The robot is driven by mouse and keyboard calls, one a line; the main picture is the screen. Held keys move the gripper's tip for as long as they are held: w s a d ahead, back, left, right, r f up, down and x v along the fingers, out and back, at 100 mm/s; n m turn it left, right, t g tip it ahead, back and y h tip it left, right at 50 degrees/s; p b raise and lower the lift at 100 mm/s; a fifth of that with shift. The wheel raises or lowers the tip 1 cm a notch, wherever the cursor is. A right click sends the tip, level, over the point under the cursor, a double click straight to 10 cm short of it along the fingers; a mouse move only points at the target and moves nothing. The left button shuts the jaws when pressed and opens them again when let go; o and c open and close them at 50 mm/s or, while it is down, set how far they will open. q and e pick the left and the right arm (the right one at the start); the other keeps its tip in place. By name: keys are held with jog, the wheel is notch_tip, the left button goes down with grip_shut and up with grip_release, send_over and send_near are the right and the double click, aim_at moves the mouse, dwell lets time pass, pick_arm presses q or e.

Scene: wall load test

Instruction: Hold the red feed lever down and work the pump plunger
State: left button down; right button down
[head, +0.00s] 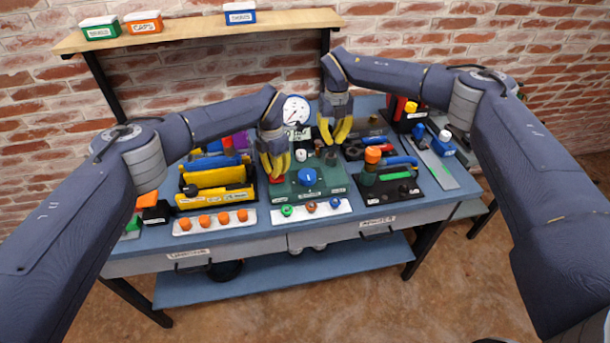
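The green pump base (324,188) with a blue round knob (308,177) stands mid-bench. A white-faced gauge (296,109) rises behind it. My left gripper (276,172) points down at the base's left side, its yellow fingertips just above a small red part (277,180), which may be the feed lever; contact and finger gap cannot be made out. My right gripper (333,141) points down above the back right of the base, its yellow fingers apart, with a dark upright part (331,158) below them that may be the plunger. Nothing shows held in it.
A yellow tool tray (216,190) is left of the base. White strips with orange knobs (214,221) and colored rings (311,210) lie in front. A black block with an orange-capped green post (372,165) is at the right. A wooden shelf (200,28) hangs above.

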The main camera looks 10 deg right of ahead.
aim_at(332, 147)
jog(key=shift+f, duration=2.05)
jog(key=shift+r, duration=3.3)
jog(key=shift+r, duration=0.1)
notch_tip(332, 147, up, 6)
jog(key=shift+f, duration=0.1)
pick_arm(q)
jog(key=shift+r, duration=3.45)
